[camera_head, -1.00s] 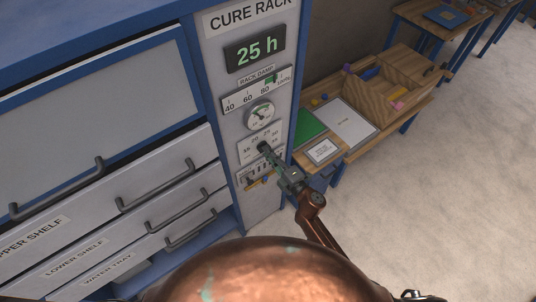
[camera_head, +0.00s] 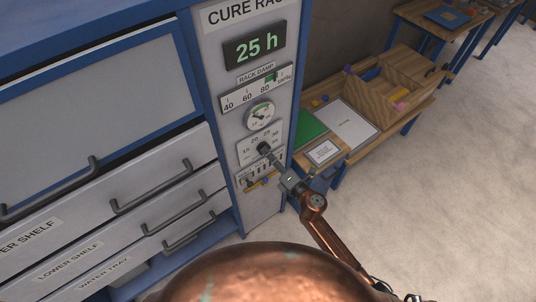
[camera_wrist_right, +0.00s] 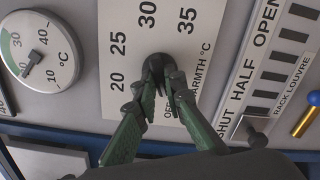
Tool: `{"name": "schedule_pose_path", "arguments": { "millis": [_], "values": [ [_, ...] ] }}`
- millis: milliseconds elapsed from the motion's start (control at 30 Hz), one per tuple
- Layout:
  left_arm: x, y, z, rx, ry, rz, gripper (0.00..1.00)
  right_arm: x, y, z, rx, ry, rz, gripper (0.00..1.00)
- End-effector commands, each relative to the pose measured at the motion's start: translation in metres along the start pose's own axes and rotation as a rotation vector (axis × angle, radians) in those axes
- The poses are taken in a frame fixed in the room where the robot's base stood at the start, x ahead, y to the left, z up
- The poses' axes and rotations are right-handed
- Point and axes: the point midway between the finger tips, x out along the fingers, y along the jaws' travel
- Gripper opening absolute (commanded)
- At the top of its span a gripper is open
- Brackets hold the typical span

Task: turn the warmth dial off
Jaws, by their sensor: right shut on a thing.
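The warmth dial (camera_wrist_right: 157,64) is a small dark knob on a white plate marked OFF, 20, 25, 30 and 35 °C. In the head view the dial (camera_head: 264,147) sits low on the cure rack's front panel, below the round gauge. My right gripper (camera_wrist_right: 158,82) is shut on the dial, with its green fingers on either side of it. It also shows in the head view (camera_head: 270,156), reaching in from the lower right. The fingers cover much of the dial, so I cannot tell where it points. My left gripper is not in view.
The round gauge (camera_wrist_right: 39,50) is beside the dial plate. The rack louvre slider (camera_wrist_right: 250,128) and a brass-coloured handle (camera_wrist_right: 307,115) are on the other side. Drawers with bar handles (camera_head: 152,201) fill the rack's left. A wooden bench (camera_head: 370,143) stands right; the floor there is clear.

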Motion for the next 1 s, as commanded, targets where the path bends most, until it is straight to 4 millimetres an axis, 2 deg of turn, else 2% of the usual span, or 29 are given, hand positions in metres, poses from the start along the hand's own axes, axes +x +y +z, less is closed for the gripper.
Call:
{"name": "schedule_pose_path", "arguments": {
  "millis": [333,367,600,867,1000],
  "values": [
    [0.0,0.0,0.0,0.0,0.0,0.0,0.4,-0.001,-0.002,-0.002,-0.005,0.003,-0.004,0.0],
    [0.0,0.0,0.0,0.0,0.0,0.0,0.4,-0.001,-0.003,-0.002,-0.005,0.003,-0.004,0.11],
    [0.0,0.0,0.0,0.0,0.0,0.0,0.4,0.0,-0.001,-0.001,-0.004,0.002,-0.002,0.28],
    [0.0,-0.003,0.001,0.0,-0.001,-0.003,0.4,-0.001,-0.001,-0.001,-0.003,0.001,-0.001,0.28],
    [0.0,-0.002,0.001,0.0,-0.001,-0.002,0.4,-0.01,-0.001,-0.001,-0.003,0.001,-0.002,0.28]
  ]
}}
